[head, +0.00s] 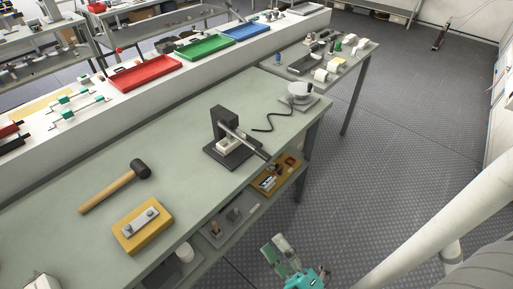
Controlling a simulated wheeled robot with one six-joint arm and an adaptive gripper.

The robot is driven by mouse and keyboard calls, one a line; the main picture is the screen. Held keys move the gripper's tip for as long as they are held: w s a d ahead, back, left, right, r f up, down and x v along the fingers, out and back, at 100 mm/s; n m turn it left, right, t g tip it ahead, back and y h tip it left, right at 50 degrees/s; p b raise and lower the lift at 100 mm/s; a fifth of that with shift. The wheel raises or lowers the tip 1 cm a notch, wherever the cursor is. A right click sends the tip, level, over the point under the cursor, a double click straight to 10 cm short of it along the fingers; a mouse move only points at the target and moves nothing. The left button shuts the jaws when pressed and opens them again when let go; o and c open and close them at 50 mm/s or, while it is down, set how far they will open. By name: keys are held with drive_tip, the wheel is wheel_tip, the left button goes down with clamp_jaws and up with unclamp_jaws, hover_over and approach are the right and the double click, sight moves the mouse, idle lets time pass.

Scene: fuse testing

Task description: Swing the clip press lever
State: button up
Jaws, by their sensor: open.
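The clip press (219,119) is a dark upright block on a dark base plate (225,158), near the front edge of the green bench. A pale block (229,143) sits in the press. Its lever (243,138) is a grey bar that slants down to the right and ends in a dark grip (263,154) close to the bench edge. My gripper (280,250) is at the bottom of the head view, over the floor in front of the bench. It is open, empty and well apart from the lever.
The bench (185,165) also bears a mallet (115,185), a yellow block (143,226) and a device with a black cable (299,90). A lower shelf (238,215) holds small trays. Red (145,73), green (205,46) and blue (246,32) trays stand behind. The floor at right is clear.

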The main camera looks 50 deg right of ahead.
drive_tip(key=w+d+r+n+t, duration=0.2)
drive_tip(key=w+d+n, duration=0.6)
drive_tip(key=n, duration=0.4)
drive_tip(key=n+y, duration=0.2)
drive_tip(key=n, duration=0.8)
approach(258, 149)
drive_tip(key=x, duration=1)
drive_tip(key=shift+w+d+f, duration=0.15)
drive_tip(key=shift+w+f, duration=0.1)
drive_tip(key=shift+w, duration=0.25)
drive_tip(key=shift+c, duration=0.2)
clamp_jaws()
